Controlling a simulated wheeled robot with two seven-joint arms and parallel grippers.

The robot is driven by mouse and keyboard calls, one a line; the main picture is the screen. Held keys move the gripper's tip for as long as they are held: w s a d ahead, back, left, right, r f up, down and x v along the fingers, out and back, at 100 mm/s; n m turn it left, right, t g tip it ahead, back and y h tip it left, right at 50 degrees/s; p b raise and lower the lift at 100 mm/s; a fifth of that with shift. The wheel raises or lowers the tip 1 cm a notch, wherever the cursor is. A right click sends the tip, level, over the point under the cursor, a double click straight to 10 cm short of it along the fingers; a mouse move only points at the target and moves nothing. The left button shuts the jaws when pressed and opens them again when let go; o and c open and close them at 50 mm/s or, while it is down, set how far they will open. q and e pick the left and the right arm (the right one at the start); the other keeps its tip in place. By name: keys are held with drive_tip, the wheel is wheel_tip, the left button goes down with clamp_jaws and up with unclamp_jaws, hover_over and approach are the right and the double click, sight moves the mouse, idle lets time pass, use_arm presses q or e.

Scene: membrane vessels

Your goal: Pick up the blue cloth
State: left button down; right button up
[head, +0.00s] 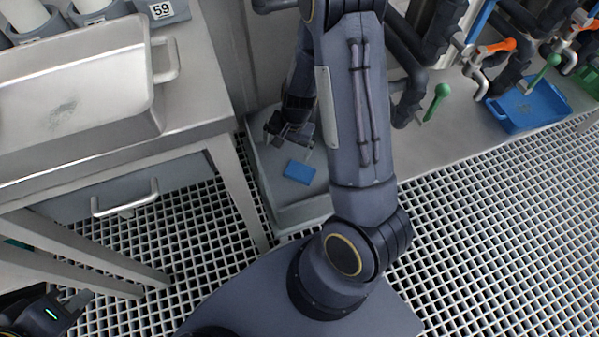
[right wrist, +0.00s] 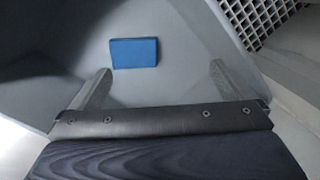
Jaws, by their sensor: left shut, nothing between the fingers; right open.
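The blue cloth (head: 299,172) is a small flat folded rectangle lying on a light grey surface at floor level, beside the steel table. In the right wrist view the cloth (right wrist: 135,53) lies beyond the fingertips, between their lines and left of centre. My right gripper (head: 290,146) is open and empty, just above and behind the cloth in the head view, apart from it. Its two fingers also show in the right wrist view (right wrist: 158,82). My left gripper (head: 75,302) is at the lower left of the head view, shut and empty, far from the cloth.
A steel table (head: 205,105) with a metal tray (head: 155,75) and a drawer (head: 130,199) stands at the left. Pipes with valves and a blue bin (head: 535,110) are at the upper right. Grating floor (head: 480,220) at the right is clear.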

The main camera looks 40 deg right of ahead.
drive_tip(key=m+g+h, duration=0.1)
hover_over(300, 171)
drive_tip(key=f, duration=0.7)
drive_tip(key=shift+w+a, duration=0.2)
drive_tip(key=shift+a, duration=0.15)
wheel_tip(300, 171, down, 3)
drive_tip(key=shift+s+d+r+h+b, duration=0.15)
drive_tip(key=shift+h+b, duration=0.15)
drive_tip(key=shift+b, duration=0.3)
drive_tip(key=f+b, duration=0.1)
drive_tip(key=f, duration=0.1)
drive_tip(key=f+b, duration=0.2)
drive_tip(key=f, duration=0.1)
drive_tip(key=shift+d+f, duration=0.2)
drive_tip(key=shift+f, duration=0.15)
drive_tip(key=shift+r, duration=0.1)
drive_tip(key=shift+c, duration=0.4)
drive_tip(key=c, duration=0.7)
wheel_tip(300, 171, up, 10)
drive_tip(key=p, duration=0.4)
drive_tip(key=shift+p, duration=0.4)
